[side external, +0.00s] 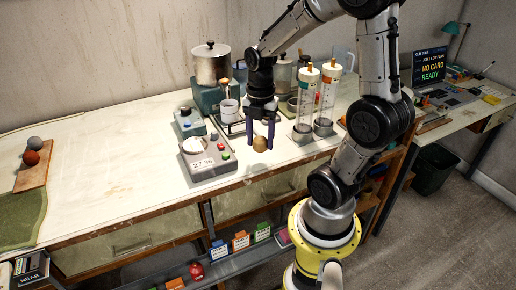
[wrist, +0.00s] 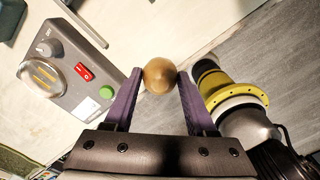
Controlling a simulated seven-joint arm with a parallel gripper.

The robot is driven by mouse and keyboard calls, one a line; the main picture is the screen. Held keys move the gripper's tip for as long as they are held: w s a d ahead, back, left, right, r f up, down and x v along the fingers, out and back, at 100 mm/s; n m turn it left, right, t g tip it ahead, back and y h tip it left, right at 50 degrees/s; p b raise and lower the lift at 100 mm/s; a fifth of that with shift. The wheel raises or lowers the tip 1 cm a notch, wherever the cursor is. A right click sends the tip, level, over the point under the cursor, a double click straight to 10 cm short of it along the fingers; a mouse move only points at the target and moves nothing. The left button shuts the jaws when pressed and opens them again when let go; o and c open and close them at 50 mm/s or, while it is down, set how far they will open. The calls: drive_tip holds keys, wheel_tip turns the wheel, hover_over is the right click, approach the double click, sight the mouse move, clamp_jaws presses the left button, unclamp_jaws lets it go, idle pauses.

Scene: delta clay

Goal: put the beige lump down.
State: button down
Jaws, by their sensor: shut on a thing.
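The beige lump (side external: 260,143) is a small round tan ball held between the fingertips of my gripper (side external: 260,141). In the wrist view the lump (wrist: 159,75) sits between the two purple fingers of my gripper (wrist: 159,82), which are shut on it. In the side view the gripper points down over the bench top near its front edge, right of the scale. I cannot tell exactly how far the lump is above the surface.
A wooden board (side external: 35,166) with two balls lies far left. The bench (side external: 110,160) between is clear.

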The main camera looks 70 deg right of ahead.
sight(258, 149)
drive_tip(key=shift+w+d+f, duration=0.1)
drive_tip(key=shift+w+f, duration=0.1)
drive_tip(key=shift+f, duration=0.05)
drive_tip(key=shift+w+d+f, duration=0.1)
drive_tip(key=shift+w+f, duration=0.05)
drive_tip(key=shift+f, duration=0.8)
drive_tip(key=shift+w+d+f, duration=0.1)
drive_tip(key=shift+f, duration=0.8)
drive_tip(key=shift+c, duration=1.1)
unclamp_jaws()
drive_tip(key=shift+f, duration=0.15)
